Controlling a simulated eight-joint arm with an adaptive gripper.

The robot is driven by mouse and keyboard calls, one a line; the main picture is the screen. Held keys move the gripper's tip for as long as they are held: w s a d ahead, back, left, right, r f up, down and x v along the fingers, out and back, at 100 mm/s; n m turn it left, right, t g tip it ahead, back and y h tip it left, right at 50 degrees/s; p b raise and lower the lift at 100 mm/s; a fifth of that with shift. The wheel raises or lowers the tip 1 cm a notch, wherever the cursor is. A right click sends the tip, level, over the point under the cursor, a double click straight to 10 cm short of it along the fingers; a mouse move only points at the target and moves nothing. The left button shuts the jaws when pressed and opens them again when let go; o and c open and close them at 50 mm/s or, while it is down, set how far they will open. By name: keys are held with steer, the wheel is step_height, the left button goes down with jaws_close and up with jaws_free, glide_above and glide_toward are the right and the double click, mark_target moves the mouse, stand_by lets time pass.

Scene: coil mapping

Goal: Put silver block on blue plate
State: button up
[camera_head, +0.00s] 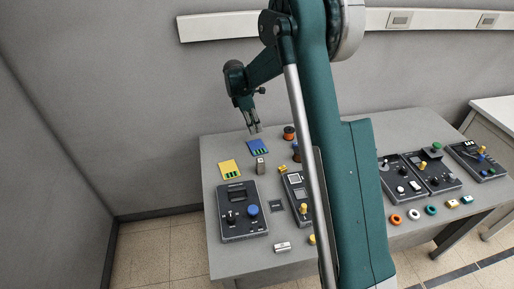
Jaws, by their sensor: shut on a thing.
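My gripper (254,130) points down just above the plate's back edge. It is shut on a small silver-grey thing between its fingertips, too small here to make out clearly. Whether this touches the plate I cannot tell. A grey-brown block (261,166) stands upright in front of the blue plate. A silver-white block (282,247) lies near the front edge of the table.
A yellow plate (229,169) lies left of the blue plate. A dark control box (240,211) stands in front of it. An orange-and-dark spool (289,133) stands right of my gripper. My arm hides the table's middle; more boxes and coloured rings lie at right.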

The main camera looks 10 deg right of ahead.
steer(key=shift+s+d, duration=0.2)
steer(key=shift+d, duration=0.3)
steer(key=shift+f, duration=0.1)
glide_above(259, 147)
steer(key=a, duration=0.1)
steer(key=shift+w+a+f+b, duration=0.1)
steer(key=shift+f+b, duration=0.1)
steer(key=shift+f, duration=1.35)
steer(key=shift+w+f+b, duration=0.1)
steer(key=shift+f+b, duration=0.05)
steer(key=shift+f, duration=1.35)
steer(key=shift+f, duration=1.85)
steer(key=shift+f+b, duration=0.2)
steer(key=shift+b, duration=0.15)
steer(key=o, duration=0.9)
steer(key=shift+r, duration=0.15)
